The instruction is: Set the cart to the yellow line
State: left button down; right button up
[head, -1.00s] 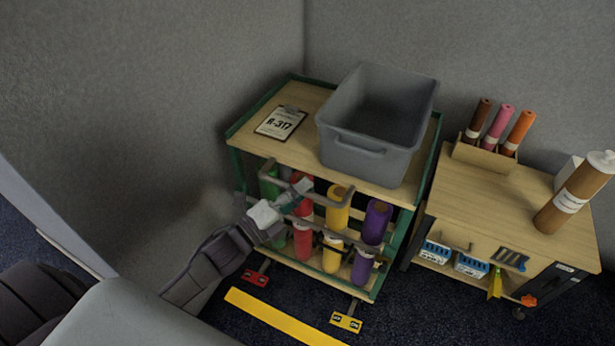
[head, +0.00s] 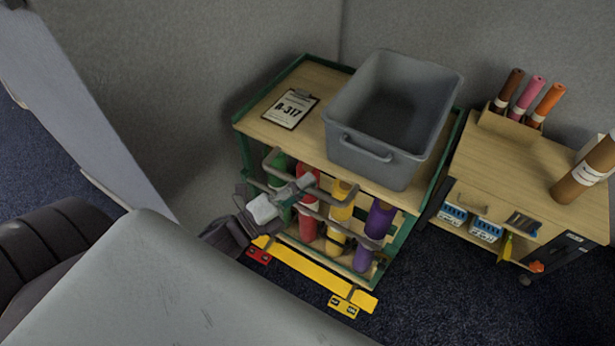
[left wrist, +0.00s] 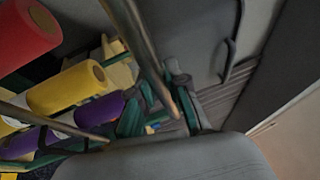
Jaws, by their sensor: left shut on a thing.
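The cart (head: 258,132) has a green frame, a wooden top and a grey tubular handle (head: 325,179) across its front. My left gripper (head: 288,194) is shut on the left part of this handle. The yellow line (head: 312,272) lies on the dark floor along the cart's front lower edge. The red pedal (head: 259,255) and the yellow pedal (head: 343,306) stick out at the cart's front, near the line's two ends. The left wrist view shows the handle bar (left wrist: 148,45) close up. My right gripper is not in view.
The cart carries a grey bin (head: 355,152), a clipboard (head: 291,109) and colored rolls (head: 376,219) behind its front rails. A second wooden cart (head: 476,165) stands close on the right. Grey walls are behind and left. Dark floor is free at the lower right.

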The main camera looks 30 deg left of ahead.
pick_arm(q)
jog(key=shift+s+f, duration=0.1)
jog(key=shift+s, duration=0.25)
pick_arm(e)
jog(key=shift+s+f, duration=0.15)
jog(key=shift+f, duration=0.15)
pick_arm(q)
jog(key=c, duration=1.1)
grip_release()
jog(key=shift+c, duration=0.2)
jog(key=v, duration=1.2)
